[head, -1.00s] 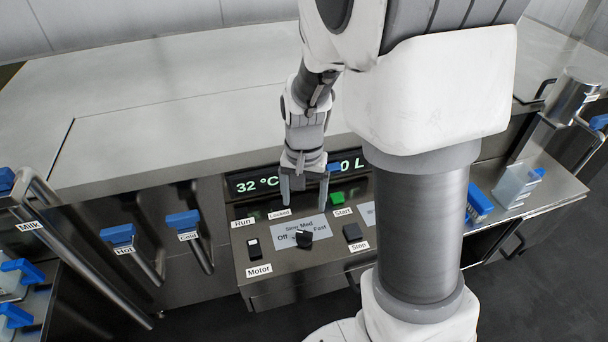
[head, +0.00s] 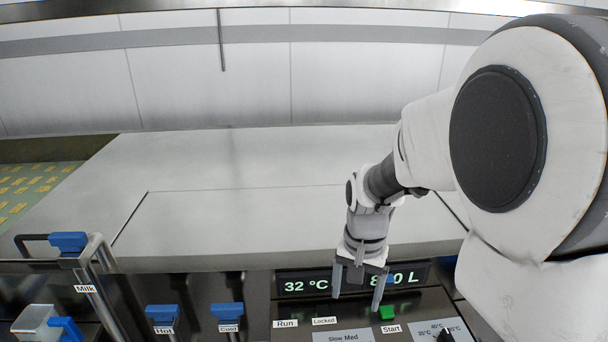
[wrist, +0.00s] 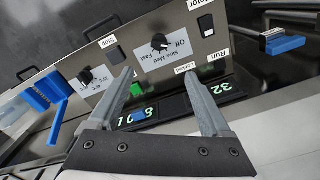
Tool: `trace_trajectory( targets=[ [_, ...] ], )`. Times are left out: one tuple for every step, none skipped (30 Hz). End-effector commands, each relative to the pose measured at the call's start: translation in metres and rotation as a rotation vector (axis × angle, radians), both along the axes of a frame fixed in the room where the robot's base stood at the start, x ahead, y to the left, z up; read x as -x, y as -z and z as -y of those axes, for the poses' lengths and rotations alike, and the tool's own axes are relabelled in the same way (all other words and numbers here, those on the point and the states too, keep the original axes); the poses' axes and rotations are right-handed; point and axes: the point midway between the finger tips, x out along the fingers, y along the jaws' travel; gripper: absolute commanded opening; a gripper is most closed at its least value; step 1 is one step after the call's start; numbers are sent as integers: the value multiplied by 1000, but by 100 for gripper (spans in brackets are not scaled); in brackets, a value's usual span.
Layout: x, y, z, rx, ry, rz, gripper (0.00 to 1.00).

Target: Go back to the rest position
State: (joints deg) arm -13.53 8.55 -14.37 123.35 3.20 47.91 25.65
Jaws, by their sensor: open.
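My gripper (head: 357,289) hangs in front of the control panel's display, its two fingers apart with nothing between them. It also shows in the wrist view (wrist: 163,97), open and empty, with the panel behind the fingers. The display (head: 300,285) reads 32 °C, with its right part partly covered by the gripper. The green Start button (head: 387,312) is just right of the fingers. The slow-medium-fast knob (wrist: 159,42) points near Off in the wrist view. My arm reaches in from the right in the head view.
A closed flat worktop (head: 270,220) lies behind the panel. Blue-handled Hot (head: 163,314) and Cold (head: 228,311) valves and a Milk pipe (head: 98,262) stand to the left. A clear container with a blue handle (head: 38,324) is at the lower left.

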Motion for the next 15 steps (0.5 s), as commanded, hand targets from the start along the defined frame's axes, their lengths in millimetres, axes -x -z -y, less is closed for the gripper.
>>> trace_trajectory(
  targets=[
    [3,-9,0,-7,-11,16,82],
    [5,-15,0,-10,-21,27,82],
    [8,-24,0,-17,-36,45,82],
    [12,-31,-1,-21,-51,60,82],
    [16,-39,-1,-26,-68,76,82],
    [22,-49,-1,-30,-91,99,82],
    [26,-57,-1,-32,-109,117,82],
    [31,-65,-1,-34,-128,135,82],
    [38,-75,-1,-34,-152,160,82],
    [42,-82,-1,-33,-172,178,82],
    [48,-88,-1,-32,-188,195,82],
    [54,-97,-1,-28,-213,219,82],
    [60,-103,-1,-23,-232,238,82],
    [65,-109,-1,-19,-250,256,82],
    [72,-117,-1,-11,-275,280,82]
  ],
)
